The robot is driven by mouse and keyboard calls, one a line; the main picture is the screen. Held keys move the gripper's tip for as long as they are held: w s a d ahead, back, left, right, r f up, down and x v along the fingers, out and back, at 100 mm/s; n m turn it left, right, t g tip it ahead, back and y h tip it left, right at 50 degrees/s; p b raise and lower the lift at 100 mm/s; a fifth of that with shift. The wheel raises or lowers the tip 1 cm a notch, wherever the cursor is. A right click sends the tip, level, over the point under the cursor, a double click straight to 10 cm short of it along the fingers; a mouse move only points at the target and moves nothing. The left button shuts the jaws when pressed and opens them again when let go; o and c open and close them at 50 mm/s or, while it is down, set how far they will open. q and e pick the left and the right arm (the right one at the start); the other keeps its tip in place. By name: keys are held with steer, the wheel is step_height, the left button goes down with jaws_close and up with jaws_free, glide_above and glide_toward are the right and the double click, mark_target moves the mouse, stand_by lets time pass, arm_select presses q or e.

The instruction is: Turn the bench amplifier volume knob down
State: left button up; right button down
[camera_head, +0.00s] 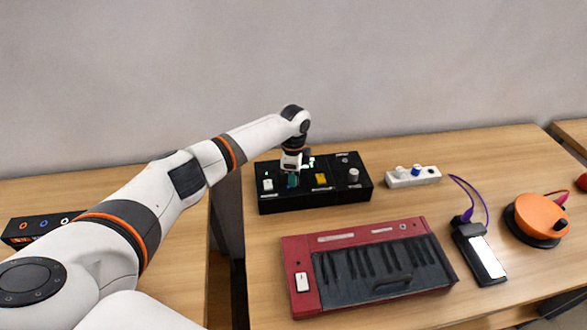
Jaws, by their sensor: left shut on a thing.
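A black box with several controls on its top, which looks like the bench amplifier (335,193), stands at the back left of the wooden table. My left gripper (292,180) points down over its left half, shut on a teal knob-like part (293,182) of the box. The fingers partly hide this part, and its markings are too small to read. A white switch (268,185), a yellow control (320,178) and a pale knob (353,174) also show on the box. My right gripper is not in view.
A red keyboard (295,258) lies in front of the box. A white power strip (413,177) stands to its right. A black device with a purple cable (480,252) and an orange round device (541,216) lie farther right. A gap separates this table from the left one.

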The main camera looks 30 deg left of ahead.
arm_select(q)
steer(key=n+p, duration=0.3)
steer(key=n, duration=0.2)
steer(key=shift+r+n+p, duration=0.2)
steer(key=shift+n+p, duration=0.1)
steer(key=shift+p, duration=0.1)
steer(key=n+p, duration=0.3)
steer(key=n, duration=0.3)
steer(key=n+p, duration=0.2)
steer(key=n, duration=0.4)
steer(key=shift+d+n, duration=0.1)
steer(key=shift+n, duration=0.2)
steer(key=n+p, duration=0.1)
steer(key=n, duration=0.2)
steer(key=shift+f, duration=0.1)
steer(key=shift+w+n+p, duration=0.1)
steer(key=shift+n+p, duration=0.25)
steer(key=shift+n, duration=1.35)
steer(key=o, duration=1)
